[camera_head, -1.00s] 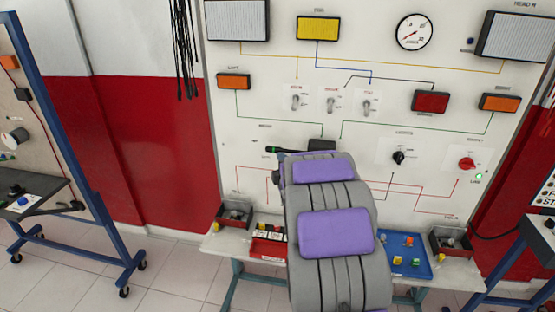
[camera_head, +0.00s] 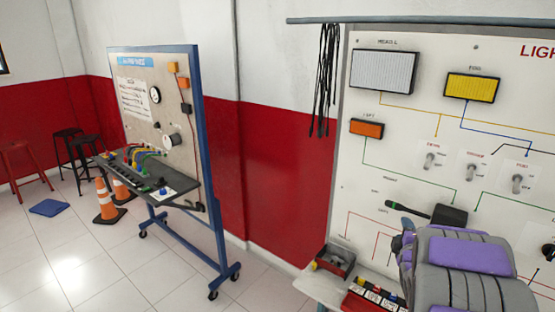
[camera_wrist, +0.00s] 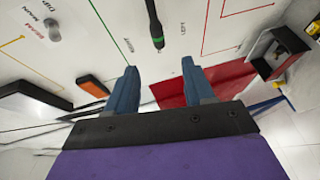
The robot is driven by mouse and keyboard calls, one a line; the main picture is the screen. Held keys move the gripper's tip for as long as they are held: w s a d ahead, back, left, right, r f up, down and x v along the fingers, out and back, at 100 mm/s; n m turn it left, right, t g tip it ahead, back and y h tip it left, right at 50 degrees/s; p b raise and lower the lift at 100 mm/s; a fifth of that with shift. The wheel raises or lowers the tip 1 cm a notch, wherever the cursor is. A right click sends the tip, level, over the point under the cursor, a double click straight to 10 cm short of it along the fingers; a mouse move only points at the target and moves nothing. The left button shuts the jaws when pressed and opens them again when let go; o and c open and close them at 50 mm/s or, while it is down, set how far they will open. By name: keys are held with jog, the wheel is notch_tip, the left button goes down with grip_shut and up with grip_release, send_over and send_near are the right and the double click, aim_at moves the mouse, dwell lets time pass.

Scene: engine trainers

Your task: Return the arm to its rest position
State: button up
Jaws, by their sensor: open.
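My arm (camera_head: 465,275), grey with purple pads, stands folded at the lower right of the head view, in front of the light trainer board (camera_head: 395,130).
A wheeled blue-framed trainer stand (camera_head: 209,180) stands at the left, with traffic cones (camera_head: 105,203) and stools (camera_head: 68,150) beyond it. Tiled floor is open at lower left.

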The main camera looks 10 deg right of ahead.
jog(key=s+a+f+m+g+y, duration=0.1)
jog(key=s+a+m+g+y, duration=0.1)
jog(key=s+a+m+g, duration=0.65)
jog(key=s+a+f+n+g+y, duration=0.15)
jog(key=s+a, duration=0.45)
jog(key=a, duration=0.8)
jog(key=s+a+m+g+y, duration=0.1)
jog(key=s+a, duration=0.3)
jog(key=s, duration=0.4)
jog(key=s+a+r+m+g+y, duration=0.1)
jog(key=s+a+m+g, duration=0.1)
jog(key=s+a, duration=0.3)
jog(key=s+a+m+g+y, duration=0.1)
jog(key=s+a+m+g, duration=0.1)
jog(key=s, duration=0.9)
jog(key=shift+s+a+r+g+y, duration=0.2)
jog(key=shift+a+r+g+y, duration=0.15)
jog(key=shift+a+g, duration=0.6)
jog(key=shift+a+t, duration=0.2)
jog(key=shift+t, duration=0.05)
jog(key=shift+c, duration=0.3)
jog(key=shift+c, duration=0.7)
jog(key=shift+d, duration=0.15)
